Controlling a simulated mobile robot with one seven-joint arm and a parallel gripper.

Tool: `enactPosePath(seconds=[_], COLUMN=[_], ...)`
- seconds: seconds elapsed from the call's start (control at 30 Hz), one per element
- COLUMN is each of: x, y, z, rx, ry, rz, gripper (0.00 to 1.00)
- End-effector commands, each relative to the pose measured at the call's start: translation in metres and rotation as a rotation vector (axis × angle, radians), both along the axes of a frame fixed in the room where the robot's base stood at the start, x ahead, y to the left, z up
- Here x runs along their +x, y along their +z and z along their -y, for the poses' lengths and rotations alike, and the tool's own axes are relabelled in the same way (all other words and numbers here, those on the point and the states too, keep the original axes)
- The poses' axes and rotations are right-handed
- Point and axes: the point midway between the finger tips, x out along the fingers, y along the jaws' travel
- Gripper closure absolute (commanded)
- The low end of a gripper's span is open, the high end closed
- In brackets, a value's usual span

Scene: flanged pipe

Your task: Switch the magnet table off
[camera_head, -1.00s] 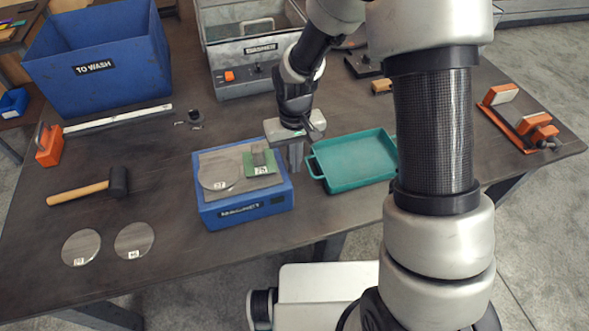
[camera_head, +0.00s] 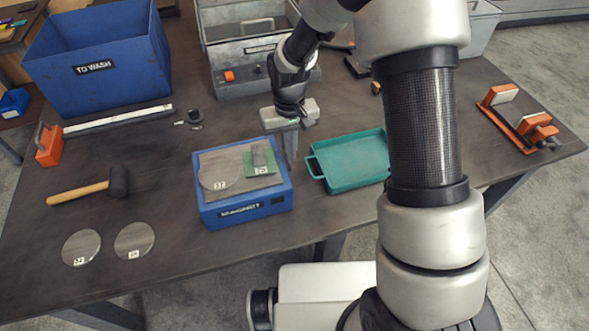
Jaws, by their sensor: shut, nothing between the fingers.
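The magnet table (camera_head: 240,209) is a blue box labelled MAGNET with a grey top plate, at the middle of the workbench. A round metal disc (camera_head: 219,174) and a green plate with a grey block (camera_head: 261,163) lie on its top. A small dark patch shows on its front face at the right; whether it is a switch I cannot tell. My gripper (camera_head: 291,165) is shut and empty, pointing down beside the magnet table's right rear edge, between it and the teal tray. Whether the fingertips touch the table's side cannot be told.
The teal tray (camera_head: 315,166) stands close on the right. A blue TO WASH bin (camera_head: 95,85) stands back left. A mallet (camera_head: 118,182) and two discs (camera_head: 134,240) lie left. The bench front left is otherwise clear.

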Motion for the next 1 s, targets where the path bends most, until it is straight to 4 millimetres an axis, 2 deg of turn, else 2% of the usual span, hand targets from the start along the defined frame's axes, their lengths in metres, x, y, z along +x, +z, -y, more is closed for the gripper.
enactPosePath(seconds=[0.63,1.0], x=[0.022,0.016], y=[0.001,0.029], z=[-0.006,-0.005], rx=[0.0,0.0], ry=[0.0,0.001], rz=[0.001,0.001], gripper=[1.0,1.0])
